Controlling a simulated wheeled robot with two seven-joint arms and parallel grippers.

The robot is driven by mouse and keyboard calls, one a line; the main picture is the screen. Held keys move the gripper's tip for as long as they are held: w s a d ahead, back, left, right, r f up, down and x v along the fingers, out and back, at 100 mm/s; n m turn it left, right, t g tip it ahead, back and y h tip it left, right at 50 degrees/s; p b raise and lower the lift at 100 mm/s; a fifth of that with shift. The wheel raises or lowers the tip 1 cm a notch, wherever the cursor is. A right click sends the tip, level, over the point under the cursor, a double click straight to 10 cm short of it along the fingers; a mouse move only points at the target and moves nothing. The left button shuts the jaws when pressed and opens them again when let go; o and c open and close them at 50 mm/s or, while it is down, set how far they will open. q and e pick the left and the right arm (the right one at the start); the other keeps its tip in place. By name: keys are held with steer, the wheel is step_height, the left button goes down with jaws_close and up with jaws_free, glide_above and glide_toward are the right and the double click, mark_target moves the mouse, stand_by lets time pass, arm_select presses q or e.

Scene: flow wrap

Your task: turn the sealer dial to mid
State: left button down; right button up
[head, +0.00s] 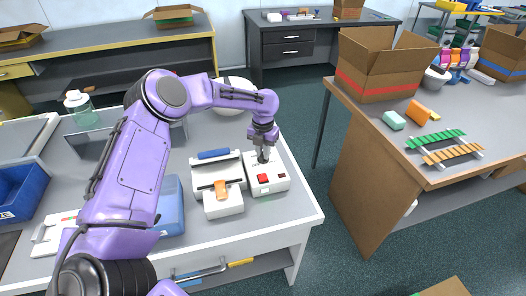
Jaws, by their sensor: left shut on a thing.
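The sealer control box (268,181) is a small white unit near the right front corner of the grey bench. Its top carries a red button (263,179) and a small dark red patch. My left arm reaches over the bench from the left, and my left gripper (263,156) points down at the back of the box's top. The gripper is shut on the sealer dial, which is mostly hidden by the fingers, so its setting cannot be read. The white sealer (222,203), with an orange piece and a blue bar, stands just left of the box. My right gripper is not in view.
A blue bin (171,207) sits left of the sealer, and another blue bin (20,190) is at the far left. A clear bottle (82,112) stands at the back left.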

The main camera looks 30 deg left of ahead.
arm_select(q)
steer(key=c, duration=1.1)
jaws_free()
steer(key=shift+s+f, duration=0.15)
steer(key=shift+f, duration=0.05)
steer(key=shift+r, duration=0.1)
steer(key=shift+r, duration=0.45)
step_height(320, 180, up, 10)
steer(key=shift+f+b, duration=0.2)
steer(key=shift+b, duration=0.7)
